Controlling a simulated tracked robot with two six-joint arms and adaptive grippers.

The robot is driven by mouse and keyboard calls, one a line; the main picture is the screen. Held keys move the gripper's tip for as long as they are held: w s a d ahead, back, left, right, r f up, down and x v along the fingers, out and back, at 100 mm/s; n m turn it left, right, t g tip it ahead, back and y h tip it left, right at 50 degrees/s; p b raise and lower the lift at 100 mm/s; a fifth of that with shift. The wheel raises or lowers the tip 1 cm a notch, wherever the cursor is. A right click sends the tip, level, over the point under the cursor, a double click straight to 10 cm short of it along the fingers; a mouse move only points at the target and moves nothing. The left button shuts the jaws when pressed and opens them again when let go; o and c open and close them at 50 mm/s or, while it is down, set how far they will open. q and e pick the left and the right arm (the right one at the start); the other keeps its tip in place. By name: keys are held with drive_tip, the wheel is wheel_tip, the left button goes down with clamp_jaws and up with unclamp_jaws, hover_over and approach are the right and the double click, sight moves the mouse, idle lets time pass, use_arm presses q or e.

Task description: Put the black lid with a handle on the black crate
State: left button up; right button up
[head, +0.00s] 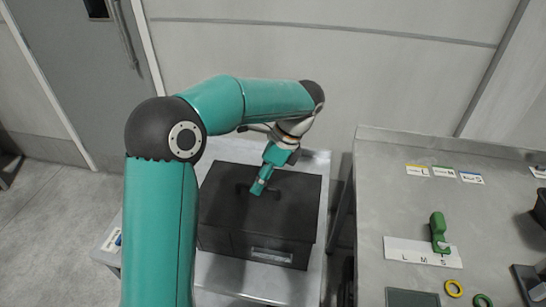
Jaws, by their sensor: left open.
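The black lid (285,212) lies flat over the top of the black crate (235,244), and its edges look in line with the crate's walls. I cannot tell whether it is fully seated. The lid's dark handle (240,188) stands up near the middle of its top, partly hidden by my gripper. The crate has a pale label on its front and stands on a light metal table. My left gripper (257,188) points down at the handle and is open; I cannot tell whether it touches the handle. My right gripper is not in view.
A grey bench (390,200) stands to the right, past a narrow gap. It holds a green-handled tool (438,230) on a white L M S plate (405,251), plus yellow (454,288) and green rings (482,300). A wall is behind; the floor at left is clear.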

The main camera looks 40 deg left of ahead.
use_arm(q)
drive_tip(key=v, duration=0.9)
drive_tip(key=shift+r, duration=0.15)
drive_tip(key=shift+w, duration=0.15)
